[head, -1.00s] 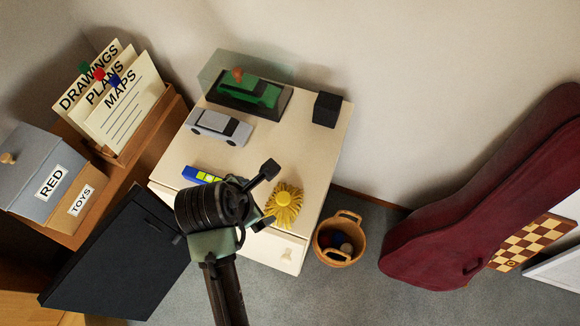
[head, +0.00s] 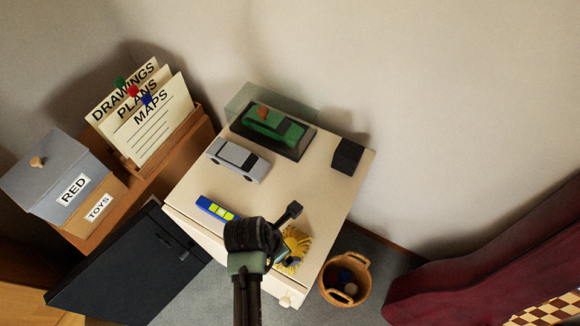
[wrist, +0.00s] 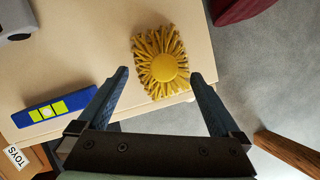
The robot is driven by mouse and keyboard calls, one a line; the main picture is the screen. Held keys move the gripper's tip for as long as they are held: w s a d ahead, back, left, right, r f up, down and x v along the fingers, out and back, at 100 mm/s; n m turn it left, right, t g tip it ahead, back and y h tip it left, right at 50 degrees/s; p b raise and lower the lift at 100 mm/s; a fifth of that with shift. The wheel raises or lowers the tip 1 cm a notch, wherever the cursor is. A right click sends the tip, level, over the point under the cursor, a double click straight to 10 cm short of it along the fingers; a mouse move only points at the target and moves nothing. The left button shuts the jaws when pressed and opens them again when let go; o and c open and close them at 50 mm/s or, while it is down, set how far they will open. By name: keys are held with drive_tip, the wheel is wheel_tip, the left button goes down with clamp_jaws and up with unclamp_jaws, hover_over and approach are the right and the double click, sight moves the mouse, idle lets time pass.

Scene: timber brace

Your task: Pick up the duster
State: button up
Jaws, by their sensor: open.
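The duster is a yellow, fringed, round head (head: 293,249) near the front right edge of the cream cabinet top (head: 325,195). In the head view my arm and gripper (head: 284,250) cover part of it. In the wrist view the duster (wrist: 162,65) lies just ahead of and between the fingers of my gripper (wrist: 160,76), which are spread apart with nothing between them. No handle of the duster can be made out.
A blue level with yellow-green windows (head: 216,208) lies left of the duster. A silver toy car (head: 238,160), a green car in a clear case (head: 272,125) and a black block (head: 347,155) stand farther back. A basket (head: 346,278) stands on the floor at right.

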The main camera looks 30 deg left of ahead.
sight(289, 243)
drive_tip(key=shift+x, duration=2.3)
drive_tip(key=shift+w+d, duration=0.1)
drive_tip(key=shift+d, duration=0.05)
drive_tip(key=shift+c, duration=0.3)
drive_tip(key=shift+r, duration=0.1)
drive_tip(key=c, duration=1.2)
wheel_tip(289, 243, up, 10)
